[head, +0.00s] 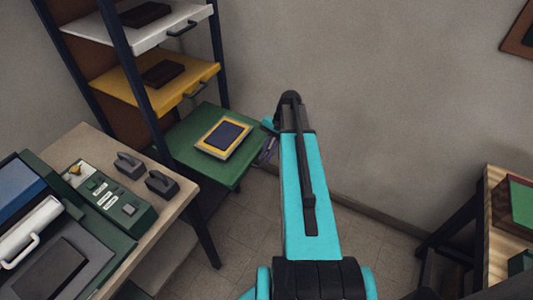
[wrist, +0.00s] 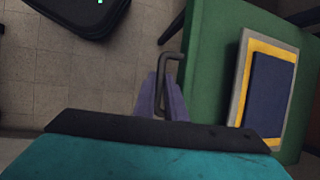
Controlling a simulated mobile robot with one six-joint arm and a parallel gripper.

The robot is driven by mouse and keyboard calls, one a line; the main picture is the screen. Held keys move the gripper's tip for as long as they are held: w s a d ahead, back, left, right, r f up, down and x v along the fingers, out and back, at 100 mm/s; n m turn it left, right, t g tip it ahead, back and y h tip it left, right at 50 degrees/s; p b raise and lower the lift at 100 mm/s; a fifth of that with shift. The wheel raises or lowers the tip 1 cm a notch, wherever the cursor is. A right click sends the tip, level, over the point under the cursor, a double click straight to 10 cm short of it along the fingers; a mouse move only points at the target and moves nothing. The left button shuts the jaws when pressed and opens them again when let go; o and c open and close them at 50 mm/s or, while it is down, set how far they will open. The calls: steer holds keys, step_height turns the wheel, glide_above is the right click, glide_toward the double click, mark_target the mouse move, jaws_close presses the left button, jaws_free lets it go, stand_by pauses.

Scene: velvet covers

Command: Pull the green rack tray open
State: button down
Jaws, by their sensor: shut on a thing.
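The green rack tray (head: 186,155) juts out from the rack below the yellow tray, well forward of the trays above it. A yellow-bordered board with a dark blue panel (head: 224,137) lies flat on it. In the wrist view the green tray (wrist: 207,60) fills the right side, with its dark hooked handle (wrist: 168,62) at its left edge. My gripper (wrist: 166,98) has its purple fingers shut on this handle. In the head view my gripper (head: 268,148) is at the tray's right edge, partly hidden by my arm.
Above are a yellow tray (head: 124,80) and a white tray (head: 90,32), each bearing a dark block. A table with a green machine (head: 107,200) stands at left. A wooden table (head: 497,245) stands at right. Tiled floor between them is clear.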

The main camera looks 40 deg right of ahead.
steer(key=shift+w+d+r, duration=0.15)
steer(key=shift+w+d, duration=0.05)
steer(key=shift+d, duration=0.1)
steer(key=c, duration=1.8)
jaws_free()
steer(key=shift+a, duration=0.2)
steer(key=p+v, duration=0.7)
steer(key=v, duration=0.6)
steer(key=shift+r+p, duration=0.3)
steer(key=shift+p, duration=0.05)
